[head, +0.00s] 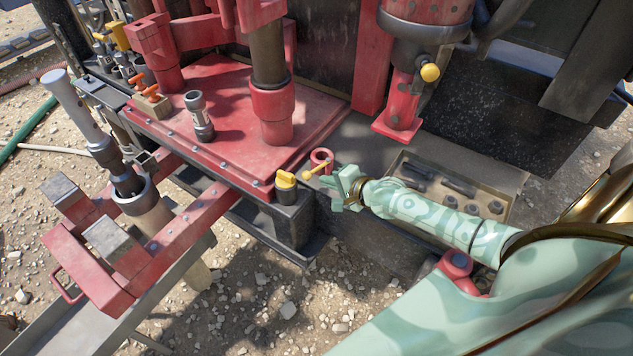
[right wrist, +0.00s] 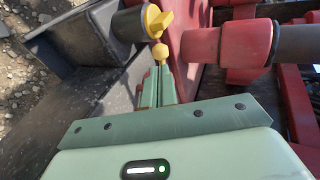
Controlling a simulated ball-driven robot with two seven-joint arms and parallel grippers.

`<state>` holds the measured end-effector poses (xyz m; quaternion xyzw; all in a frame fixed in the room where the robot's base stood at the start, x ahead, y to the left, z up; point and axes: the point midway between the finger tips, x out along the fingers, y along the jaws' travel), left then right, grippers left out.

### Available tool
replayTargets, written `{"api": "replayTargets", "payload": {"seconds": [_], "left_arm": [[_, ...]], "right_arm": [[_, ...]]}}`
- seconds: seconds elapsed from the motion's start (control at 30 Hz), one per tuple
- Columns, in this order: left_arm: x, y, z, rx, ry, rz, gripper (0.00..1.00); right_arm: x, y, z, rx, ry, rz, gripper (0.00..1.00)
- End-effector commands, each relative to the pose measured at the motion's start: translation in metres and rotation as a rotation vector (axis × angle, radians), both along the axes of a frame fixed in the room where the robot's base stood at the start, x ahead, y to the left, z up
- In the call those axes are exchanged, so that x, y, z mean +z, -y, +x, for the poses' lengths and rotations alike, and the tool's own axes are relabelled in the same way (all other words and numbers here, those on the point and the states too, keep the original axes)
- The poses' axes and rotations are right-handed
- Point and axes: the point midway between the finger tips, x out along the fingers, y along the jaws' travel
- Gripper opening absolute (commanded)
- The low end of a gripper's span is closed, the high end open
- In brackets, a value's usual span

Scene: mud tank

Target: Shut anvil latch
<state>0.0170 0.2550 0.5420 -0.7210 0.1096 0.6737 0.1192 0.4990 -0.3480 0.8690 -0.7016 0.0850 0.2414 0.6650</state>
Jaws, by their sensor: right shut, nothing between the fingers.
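A small yellow ball-ended lever (head: 312,171) sits at the front right corner of the red deck, beside a red ring (head: 321,157). It looks like the anvil latch, but no label shows. In the right wrist view its yellow ball (right wrist: 160,53) appears right at my fingertips; I cannot tell whether they touch. My right gripper (head: 338,184) is shut and empty, just right of the lever. It also shows in the right wrist view (right wrist: 160,82), fingers together. My left gripper is not in view.
A yellow-winged knob (head: 286,179) on a dark cylinder stands just left of the lever. The red deck (head: 225,125) carries posts and a loose grey cylinder (head: 198,115). A tool tray (head: 515,178) lies behind my right arm. Gravelly ground lies in front.

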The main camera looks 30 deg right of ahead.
Motion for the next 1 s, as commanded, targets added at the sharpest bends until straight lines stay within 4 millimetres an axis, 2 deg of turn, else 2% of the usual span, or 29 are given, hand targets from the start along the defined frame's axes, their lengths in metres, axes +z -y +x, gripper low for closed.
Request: {"api": "replayTargets", "payload": {"seconds": [0.1, 0.3, 0.8, 1.0], "left_arm": [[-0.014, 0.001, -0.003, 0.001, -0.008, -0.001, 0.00], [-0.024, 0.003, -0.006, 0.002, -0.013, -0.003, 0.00], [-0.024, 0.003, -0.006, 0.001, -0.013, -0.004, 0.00], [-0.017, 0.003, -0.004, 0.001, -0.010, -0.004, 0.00]], "right_arm": [[-0.014, -0.004, 0.019, 0.000, 0.000, -0.001, 0.00], [-0.022, -0.009, 0.038, 0.000, 0.000, 0.000, 0.00], [-0.021, -0.010, 0.042, -0.002, 0.000, -0.001, 0.00], [-0.019, -0.015, 0.049, -0.028, 0.000, 0.003, 0.00]]}}
